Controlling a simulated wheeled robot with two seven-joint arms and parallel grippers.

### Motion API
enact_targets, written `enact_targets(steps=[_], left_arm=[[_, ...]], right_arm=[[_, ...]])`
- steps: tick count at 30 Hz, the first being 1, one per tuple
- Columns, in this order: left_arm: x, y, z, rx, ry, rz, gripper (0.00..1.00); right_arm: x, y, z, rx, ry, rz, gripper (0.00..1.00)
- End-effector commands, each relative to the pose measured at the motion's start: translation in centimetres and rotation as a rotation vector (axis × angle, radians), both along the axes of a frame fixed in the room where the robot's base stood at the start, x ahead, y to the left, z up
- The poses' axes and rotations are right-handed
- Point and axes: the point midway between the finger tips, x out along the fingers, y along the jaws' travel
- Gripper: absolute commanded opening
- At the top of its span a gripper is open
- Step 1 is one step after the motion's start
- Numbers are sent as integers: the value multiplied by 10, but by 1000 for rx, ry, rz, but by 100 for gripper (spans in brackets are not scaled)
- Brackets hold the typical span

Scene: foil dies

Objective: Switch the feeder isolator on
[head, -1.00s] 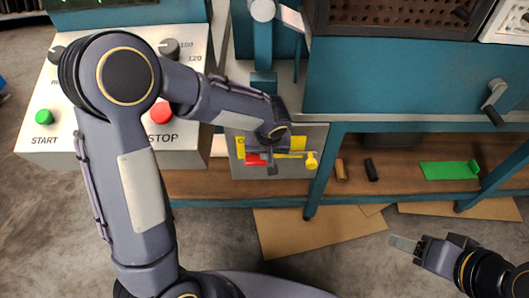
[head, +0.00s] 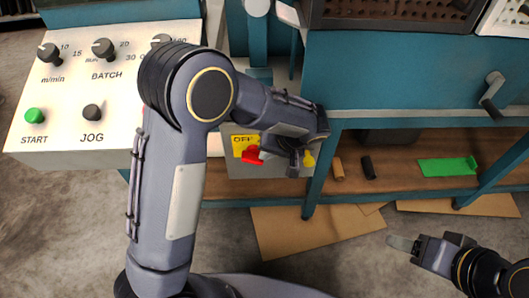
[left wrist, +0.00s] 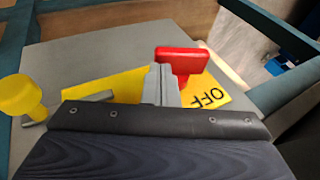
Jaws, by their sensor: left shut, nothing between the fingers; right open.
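The feeder isolator is a grey box (head: 236,168) on the bench front, with a yellow plate (head: 241,141) reading OFF and a red handle (head: 252,156). In the left wrist view the red handle (left wrist: 183,60) stands just beyond my left fingertips, near the upside-down OFF label (left wrist: 208,97). My left gripper (left wrist: 162,82) is shut and empty, beside the handle; I cannot tell whether it touches. In the head view my left gripper (head: 294,168) is right of the handle, and my wrist hides part of the plate. My right gripper (head: 403,244) is open and empty, far right.
A yellow knob (head: 308,160) sits at the box's right; it also shows in the left wrist view (left wrist: 20,95). A control panel (head: 110,140) stands left. The lower shelf holds an orange-brown piece (head: 338,169), a black piece (head: 369,168) and a green part (head: 447,167).

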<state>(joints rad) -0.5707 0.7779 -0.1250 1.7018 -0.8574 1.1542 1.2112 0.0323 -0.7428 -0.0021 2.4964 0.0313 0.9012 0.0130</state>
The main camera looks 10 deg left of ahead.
Motion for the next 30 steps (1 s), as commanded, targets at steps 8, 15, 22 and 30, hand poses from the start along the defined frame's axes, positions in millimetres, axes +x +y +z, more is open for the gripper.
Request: enact_targets(steps=[8,15,22,30], left_arm=[[2,-5,-12,193,56,0,0],[2,-8,-23,190,55,-1,0],[2,-9,-33,187,56,-1,0],[2,-7,-43,186,55,0,0]], right_arm=[[0,0,-6,0,0,0,59],[0,0,-14,0,0,0,59],[0,0,-22,0,0,0,59],[0,0,-29,0,0,0,59]])
